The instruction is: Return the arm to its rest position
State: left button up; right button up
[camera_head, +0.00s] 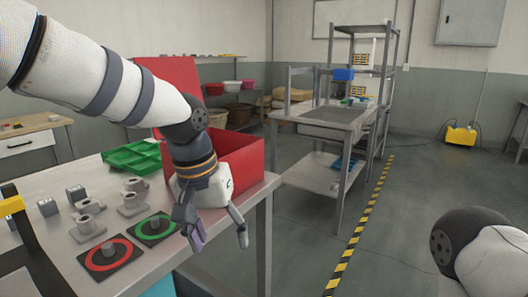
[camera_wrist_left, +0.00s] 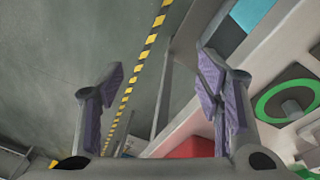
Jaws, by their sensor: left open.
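My left arm comes in from the left in the head view and reaches over the table (camera_head: 175,262). My left gripper (camera_head: 218,238) hangs fingers down near the table's right edge, in front of the red box (camera_head: 245,168). Its fingers are apart with nothing between them. In the left wrist view the gripper (camera_wrist_left: 160,95) shows two spread fingers with purple pads, with grey floor between them. A rounded white and dark part of my right arm shows at the lower right of the head view; my right gripper is not visible.
A green ring mat (camera_head: 155,229) and a red ring mat (camera_head: 109,255) lie left of the gripper. Grey metal parts (camera_head: 88,224) and a green tray (camera_head: 132,158) sit on the table. A metal cart (camera_head: 330,118) stands beyond.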

pick_arm(q)
jog(key=s+a+f+g, duration=0.1)
jog(key=s+f, duration=0.3)
jog(key=f, duration=0.4)
jog(key=s+a+f+h, duration=0.1)
jog(key=s+f, duration=0.4)
jog(key=f, duration=0.2)
jog(key=s+a+f+g, duration=0.1)
jog(key=s+f, duration=0.3)
jog(key=f, duration=0.4)
jog(key=s+a+f+y, duration=0.1)
jog(key=s+a+f, duration=0.1)
jog(key=s, duration=0.6)
jog(key=s+a+f+n, duration=0.1)
jog(key=s+a+f, duration=0.2)
jog(key=s+a, duration=0.2)
jog(key=s+a+f+n+y, duration=0.1)
jog(key=s+a+f, duration=0.2)
jog(key=s, duration=0.7)
jog(key=shift+s+a+f+g+y, duration=0.2)
jog(key=shift+s+a+g+y, duration=0.15)
jog(key=shift+a, duration=0.35)
